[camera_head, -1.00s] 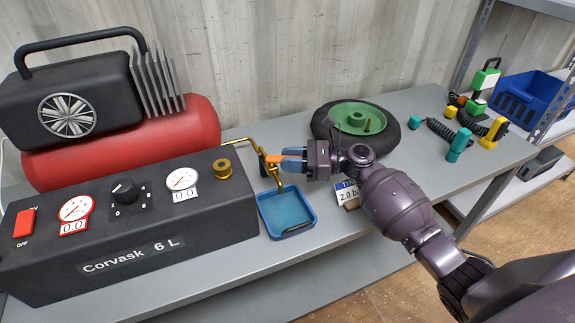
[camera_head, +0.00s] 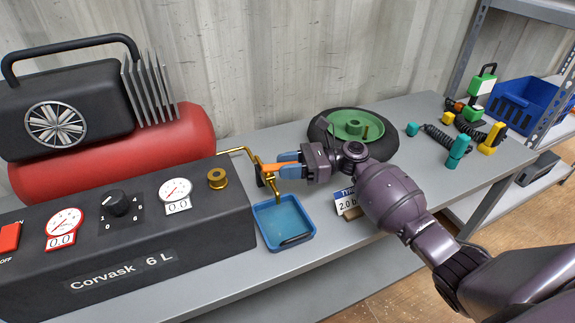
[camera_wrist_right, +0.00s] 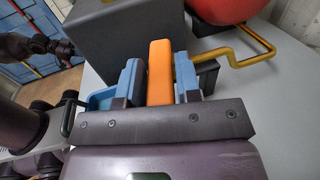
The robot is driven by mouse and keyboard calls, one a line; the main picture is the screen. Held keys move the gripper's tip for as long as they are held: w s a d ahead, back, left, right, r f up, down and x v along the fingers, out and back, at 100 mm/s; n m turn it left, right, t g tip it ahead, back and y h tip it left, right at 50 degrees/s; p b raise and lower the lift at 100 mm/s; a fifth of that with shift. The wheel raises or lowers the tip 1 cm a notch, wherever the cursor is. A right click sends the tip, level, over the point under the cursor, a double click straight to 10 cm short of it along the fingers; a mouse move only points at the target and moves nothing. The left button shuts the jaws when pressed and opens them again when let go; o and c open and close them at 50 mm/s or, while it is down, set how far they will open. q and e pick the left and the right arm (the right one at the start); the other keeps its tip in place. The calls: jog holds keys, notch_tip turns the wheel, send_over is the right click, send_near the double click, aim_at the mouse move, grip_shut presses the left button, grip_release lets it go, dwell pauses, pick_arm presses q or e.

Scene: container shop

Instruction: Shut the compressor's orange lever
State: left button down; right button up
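The compressor's orange lever (camera_head: 269,167) sits on a brass pipe at the right end of the black compressor body (camera_head: 130,255). It also shows in the right wrist view (camera_wrist_right: 160,72) as an upright orange bar. My right gripper (camera_head: 283,165) has its blue fingertips at the lever. In the right wrist view the fingers (camera_wrist_right: 160,82) lie on either side of the bar, close against both faces. The brass spout (camera_head: 277,193) below the lever points down over a blue tray (camera_head: 263,243).
A wheel with a green rim (camera_head: 352,128) lies behind my right gripper. A small printed sign (camera_head: 345,198) stands near my forearm. Coiled hoses with teal and yellow fittings (camera_head: 459,145) and a blue crate (camera_head: 528,100) are farther right. Bare bench lies beside the tray.

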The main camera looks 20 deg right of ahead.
jog(key=o, duration=0.3)
jog(key=shift+d, duration=0.1)
jog(key=v, duration=0.7)
jog(key=shift+d, duration=0.2)
